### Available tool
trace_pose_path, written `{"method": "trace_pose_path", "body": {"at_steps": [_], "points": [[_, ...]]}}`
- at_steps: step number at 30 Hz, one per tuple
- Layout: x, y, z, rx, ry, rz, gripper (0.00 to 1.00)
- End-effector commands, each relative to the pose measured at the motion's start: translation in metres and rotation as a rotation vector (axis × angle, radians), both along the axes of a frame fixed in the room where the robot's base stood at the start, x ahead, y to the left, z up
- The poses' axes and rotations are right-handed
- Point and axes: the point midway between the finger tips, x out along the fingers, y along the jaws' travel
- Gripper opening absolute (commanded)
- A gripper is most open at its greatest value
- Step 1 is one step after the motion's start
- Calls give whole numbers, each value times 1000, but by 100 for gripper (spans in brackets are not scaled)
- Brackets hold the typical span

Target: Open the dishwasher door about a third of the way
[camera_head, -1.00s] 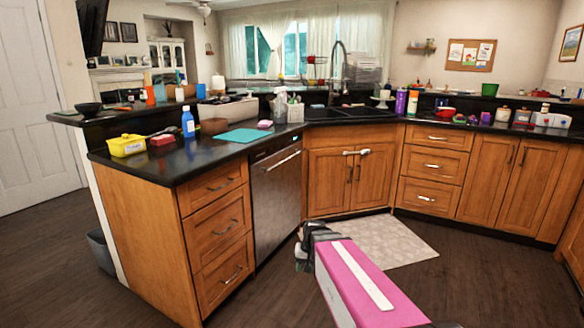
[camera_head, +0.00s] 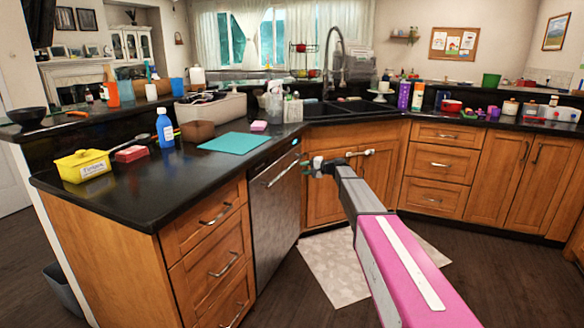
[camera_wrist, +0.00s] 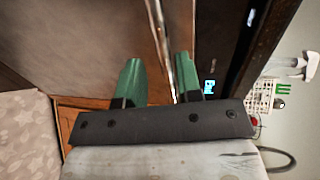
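The dishwasher (camera_head: 275,215) is a grey steel front set in the wooden cabinets, left of the sink corner; its door looks shut. A silver bar handle (camera_head: 281,170) runs across its top. My gripper (camera_head: 305,164) is just right of the handle's far end, at about its height. In the wrist view my gripper's two green fingers (camera_wrist: 157,65) are apart. The handle (camera_wrist: 159,30) runs through the gap between them in the picture; I cannot tell whether they touch it. The control panel with a lit blue display (camera_wrist: 210,87) is beside the right finger.
Wooden drawers (camera_head: 215,250) stand left of the dishwasher. The sink cabinet (camera_head: 325,205) is right behind my gripper. A pale rug (camera_head: 335,270) lies on the floor before it. The black counter (camera_head: 140,195) holds a yellow tub, a blue bottle and a teal mat.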

Motion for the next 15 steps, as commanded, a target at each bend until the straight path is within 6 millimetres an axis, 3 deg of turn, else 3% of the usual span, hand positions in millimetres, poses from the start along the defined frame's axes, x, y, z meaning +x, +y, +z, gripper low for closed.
{"method": "trace_pose_path", "body": {"at_steps": [7, 15], "points": [[6, 18, -4, -1, 1, 1, 33], [22, 60, -14, -1, 1, 3, 33]]}}
